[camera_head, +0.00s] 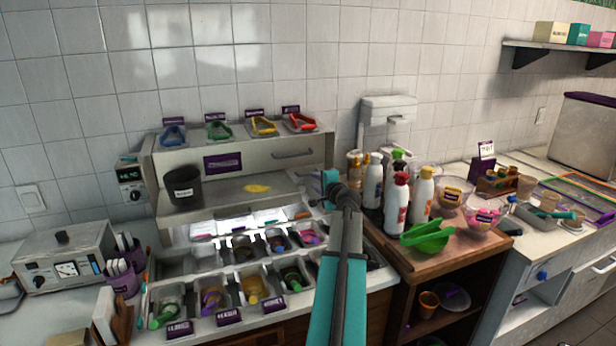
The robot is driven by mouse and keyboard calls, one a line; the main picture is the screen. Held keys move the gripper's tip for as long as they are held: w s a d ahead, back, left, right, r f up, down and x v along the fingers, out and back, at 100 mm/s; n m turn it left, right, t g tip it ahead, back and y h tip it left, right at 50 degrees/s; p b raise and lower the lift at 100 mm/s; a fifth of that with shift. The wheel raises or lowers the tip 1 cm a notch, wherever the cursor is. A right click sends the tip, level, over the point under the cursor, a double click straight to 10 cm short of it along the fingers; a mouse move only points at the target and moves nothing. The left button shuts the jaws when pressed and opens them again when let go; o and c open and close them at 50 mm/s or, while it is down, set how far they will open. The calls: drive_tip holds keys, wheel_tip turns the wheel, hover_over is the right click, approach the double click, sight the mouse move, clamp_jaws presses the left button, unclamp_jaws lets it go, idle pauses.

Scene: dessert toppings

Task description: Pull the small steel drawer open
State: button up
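A steel topping station stands against the tiled wall. Its raised upper part has a front face with a slim bar handle (292,154) at its right end. This looks like the small steel drawer (275,146), and its front appears flush with the face around it. My teal and dark arm rises from the bottom centre. My gripper (329,183) is at its far end, to the right of and lower in the picture than the handle, seemingly apart from it. The fingers are small and partly hidden by my wrist, so their opening is unclear.
Below are a yellow-stained steel shelf with a black cup (183,187) and several topping wells with purple labels. Coloured tongs (262,126) rest on top of the station.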

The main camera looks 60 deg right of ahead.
sight(306, 175)
drive_tip(key=shift+p+x, duration=1.25)
drive_tip(key=shift+x, duration=3.05)
drive_tip(key=shift+c, duration=0.4)
clamp_jaws()
drive_tip(key=shift+a, duration=0.1)
